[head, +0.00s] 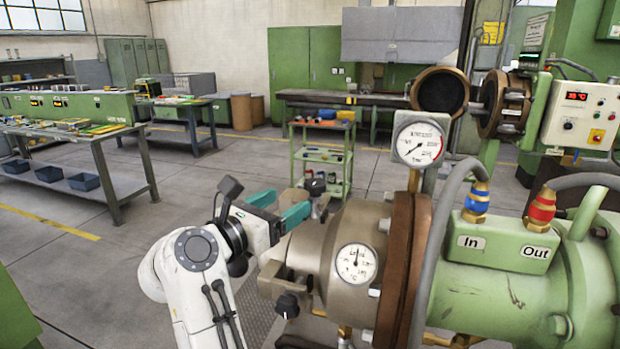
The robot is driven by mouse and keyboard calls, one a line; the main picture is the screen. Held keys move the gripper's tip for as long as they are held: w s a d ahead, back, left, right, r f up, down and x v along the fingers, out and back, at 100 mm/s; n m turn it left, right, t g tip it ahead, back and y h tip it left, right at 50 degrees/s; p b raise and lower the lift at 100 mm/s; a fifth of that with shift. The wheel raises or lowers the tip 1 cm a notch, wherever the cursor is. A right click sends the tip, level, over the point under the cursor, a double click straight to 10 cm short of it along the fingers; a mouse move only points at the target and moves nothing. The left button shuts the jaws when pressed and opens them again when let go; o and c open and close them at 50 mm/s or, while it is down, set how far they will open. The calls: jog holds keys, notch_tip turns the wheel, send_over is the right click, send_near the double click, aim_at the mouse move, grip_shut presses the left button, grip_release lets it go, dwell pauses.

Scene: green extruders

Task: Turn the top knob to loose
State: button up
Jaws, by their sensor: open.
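The top knob (315,187) is a small black knob on a metal fitting at the top of the bronze cylinder of the extruder (315,240). A second black knob (287,305) sits lower on the same cylinder. My gripper (291,200) has teal fingers and is open and empty. It is just left of the top knob, with its fingers pointing toward the upper right. The far finger is left of the knob and the near finger tip is just below it in the picture. I cannot tell whether either finger touches the knob.
A dial gauge (418,144) stands above the cylinder, and another gauge (356,263) is on its side. Grey hoses and the green In/Out block (504,240) are to the right. A green cart (322,155) stands behind. The floor at left is open before the workbench (105,170).

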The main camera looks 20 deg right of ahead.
aim_at(316, 190)
jog(key=p+x, duration=0.2)
jog(key=x, duration=0.8)
jog(key=shift+w+d+p, duration=0.15)
jog(key=shift+d+p, duration=0.15)
jog(key=shift+p, duration=0.1)
jog(key=shift+c, duration=0.2)
jog(key=c, duration=1)
jog(key=shift+r+p, duration=0.1)
jog(key=shift+p, duration=0.3)
jog(key=n+t+y+p, duration=0.1)
jog(key=p, duration=0.1)
jog(key=n+t+y+p, duration=0.1)
jog(key=t+y+p, duration=0.1)
jog(key=shift+d+r+n+p, duration=0.1)
jog(key=shift+r+n+p, duration=0.2)
jog(key=shift+n, duration=0.1)
jog(key=n+t+y+p, duration=0.2)
jog(key=y, duration=0.1)
jog(key=shift+f, duration=0.3)
jog(key=shift+n+t+y, duration=0.7)
jog(key=shift+n+y, duration=0.3)
jog(key=shift+y, duration=0.2)
jog(key=shift+n+y, duration=0.4)
jog(key=shift+y, duration=0.2)
